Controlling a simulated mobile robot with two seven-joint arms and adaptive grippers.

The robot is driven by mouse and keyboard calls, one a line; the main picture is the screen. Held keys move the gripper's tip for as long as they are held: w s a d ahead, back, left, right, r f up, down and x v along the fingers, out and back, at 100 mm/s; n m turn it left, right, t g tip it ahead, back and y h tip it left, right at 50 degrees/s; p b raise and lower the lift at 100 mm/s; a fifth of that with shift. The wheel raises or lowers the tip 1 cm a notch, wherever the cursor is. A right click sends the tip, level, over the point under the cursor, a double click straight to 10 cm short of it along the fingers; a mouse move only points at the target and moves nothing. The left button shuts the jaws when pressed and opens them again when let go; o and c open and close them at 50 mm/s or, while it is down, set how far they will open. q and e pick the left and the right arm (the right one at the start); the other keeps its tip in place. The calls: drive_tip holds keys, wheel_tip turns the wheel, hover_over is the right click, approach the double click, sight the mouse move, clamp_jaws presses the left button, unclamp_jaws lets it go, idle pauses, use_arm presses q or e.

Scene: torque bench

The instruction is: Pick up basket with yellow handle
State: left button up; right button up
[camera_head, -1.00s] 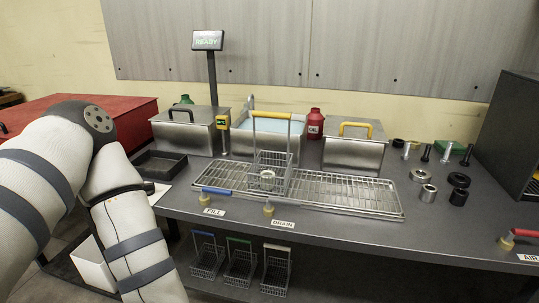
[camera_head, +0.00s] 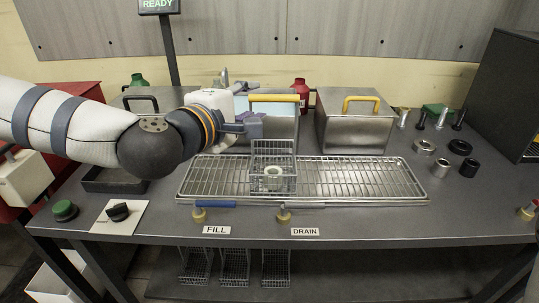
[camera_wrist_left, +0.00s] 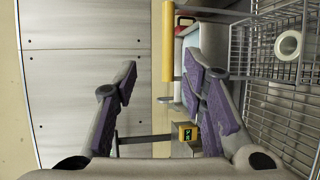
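The wire basket (camera_head: 257,178) stands on the metal drain rack (camera_head: 345,178) with a pale ring (camera_head: 273,178) inside. Its yellow handle (camera_head: 274,98) rises above it. In the left wrist view the handle (camera_wrist_left: 167,45) lies beyond the fingers, roughly between them in the picture, and the basket (camera_wrist_left: 250,50) is at the right with the ring (camera_wrist_left: 288,44). My left gripper (camera_head: 250,122) is just left of the handle and a little below its bar. Its purple-padded fingers (camera_wrist_left: 162,78) are apart and empty. My right gripper is not in view.
An open tank (camera_head: 285,125) is behind the basket, and a lidded tank (camera_head: 355,125) with a yellow handle stands to its right. A sign post (camera_head: 170,52) rises behind my arm. FILL and DRAIN valves (camera_head: 283,213) line the front. Several baskets (camera_head: 235,265) sit below.

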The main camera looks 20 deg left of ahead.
sight(271, 98)
use_arm(q)
drive_tip(key=x, duration=0.3)
drive_tip(key=f+b+x, duration=0.1)
drive_tip(key=x, duration=0.5)
drive_tip(key=shift+d+f, duration=0.2)
drive_tip(key=shift+f, duration=0.05)
drive_tip(key=shift+w, duration=0.4)
drive_tip(key=shift+r, duration=0.15)
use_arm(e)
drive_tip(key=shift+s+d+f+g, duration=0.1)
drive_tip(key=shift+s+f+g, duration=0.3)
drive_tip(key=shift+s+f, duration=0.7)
use_arm(q)
drive_tip(key=shift+r, duration=0.1)
clamp_jaws()
